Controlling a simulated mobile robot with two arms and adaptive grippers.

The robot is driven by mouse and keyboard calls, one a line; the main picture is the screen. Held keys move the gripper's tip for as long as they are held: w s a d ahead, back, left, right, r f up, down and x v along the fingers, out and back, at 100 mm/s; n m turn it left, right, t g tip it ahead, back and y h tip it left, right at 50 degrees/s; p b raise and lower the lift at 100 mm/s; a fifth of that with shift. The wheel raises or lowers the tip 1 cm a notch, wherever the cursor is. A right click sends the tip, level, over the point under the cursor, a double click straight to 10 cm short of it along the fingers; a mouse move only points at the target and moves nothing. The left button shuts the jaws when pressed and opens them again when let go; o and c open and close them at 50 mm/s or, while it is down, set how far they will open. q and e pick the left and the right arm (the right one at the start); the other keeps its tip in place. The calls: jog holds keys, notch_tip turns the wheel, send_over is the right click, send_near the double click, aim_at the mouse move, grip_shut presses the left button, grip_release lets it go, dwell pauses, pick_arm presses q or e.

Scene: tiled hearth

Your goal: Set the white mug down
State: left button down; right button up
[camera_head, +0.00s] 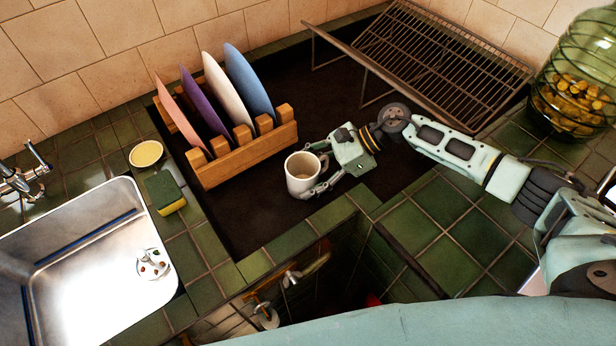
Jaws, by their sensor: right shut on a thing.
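The white mug (300,182) is upright over the dark recessed surface, just in front of the wooden plate rack. My right gripper (318,177) comes from the right and is shut on the mug at its right side, where the handle is. The fingers partly cover the handle. I cannot tell whether the mug's base touches the dark surface (262,222). My left gripper is not in view.
The wooden plate rack (240,160) holds several coloured plates close behind the mug. A wire rack (430,60) stands at the back right, with a glass jar (575,85) beyond it. A sink (90,270) and sponge (164,192) are left. An opening lies below the front tiled edge.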

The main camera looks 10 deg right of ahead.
jog(key=shift+s+d+f, duration=0.1)
jog(key=shift+s+f, duration=0.3)
jog(key=shift+f, duration=0.45)
jog(key=o, duration=1.3)
jog(key=shift+c, duration=0.2)
jog(key=o, duration=0.4)
jog(key=shift+w, duration=0.25)
jog(key=shift+f, duration=0.1)
jog(key=shift+d+r, duration=0.2)
jog(key=shift+d, duration=0.1)
jog(key=v, duration=0.7)
jog(key=a+r+v, duration=0.1)
jog(key=v, duration=0.3)
jog(key=shift+w+d+r, duration=0.15)
jog(key=shift+w+r, duration=0.05)
